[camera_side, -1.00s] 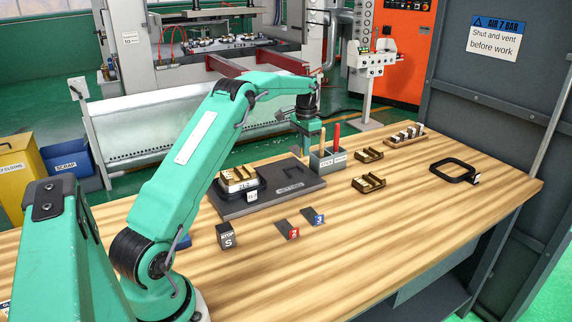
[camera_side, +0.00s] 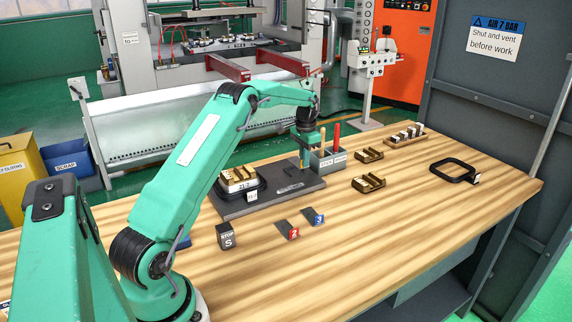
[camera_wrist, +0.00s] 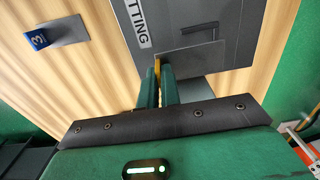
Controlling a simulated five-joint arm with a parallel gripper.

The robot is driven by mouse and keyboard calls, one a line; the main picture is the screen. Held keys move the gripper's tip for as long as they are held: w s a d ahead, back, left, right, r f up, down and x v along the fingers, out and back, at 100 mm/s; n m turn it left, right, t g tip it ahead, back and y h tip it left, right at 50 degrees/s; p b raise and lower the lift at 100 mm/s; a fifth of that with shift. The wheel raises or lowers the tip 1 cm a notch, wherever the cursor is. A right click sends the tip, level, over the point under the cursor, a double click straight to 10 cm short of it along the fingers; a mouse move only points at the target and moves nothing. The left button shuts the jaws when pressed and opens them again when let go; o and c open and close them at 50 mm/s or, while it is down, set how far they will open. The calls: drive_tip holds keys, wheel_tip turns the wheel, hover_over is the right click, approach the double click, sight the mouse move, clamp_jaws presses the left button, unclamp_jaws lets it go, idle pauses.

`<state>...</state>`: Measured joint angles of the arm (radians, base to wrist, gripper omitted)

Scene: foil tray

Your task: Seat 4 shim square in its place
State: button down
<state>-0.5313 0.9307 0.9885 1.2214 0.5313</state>
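My gripper (camera_side: 306,160) is low over the far right part of the dark setting plate (camera_side: 270,203). In the wrist view, the green fingers (camera_wrist: 159,78) are close together with a thin yellow edge between their tips. That edge looks like the tab of the 4 shim (camera_wrist: 195,58), a dark flat piece at the marked corner of the plate (camera_wrist: 190,15). Its number is not readable. I cannot tell whether it touches the plate or sits square to the mark. The side view mostly hides it behind the fingers.
The 2 shim (camera_side: 287,230) and 3 shim (camera_side: 312,216) lie on the bench in front of the plate. A grey bin with tools (camera_side: 328,158) stands close right of my gripper. A loaded tray (camera_side: 240,183) sits at the plate's left.

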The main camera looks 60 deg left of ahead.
drive_tip(key=shift+f, duration=1.75)
drive_tip(key=shift+f, duration=0.55)
idle(1.4)
drive_tip(key=c, duration=1.8)
unclamp_jaws()
drive_tip(key=shift+c, duration=0.2)
drive_tip(key=shift+r, duration=0.2)
drive_tip(key=shift+r, duration=2.1)
drive_tip(key=o, duration=0.5)
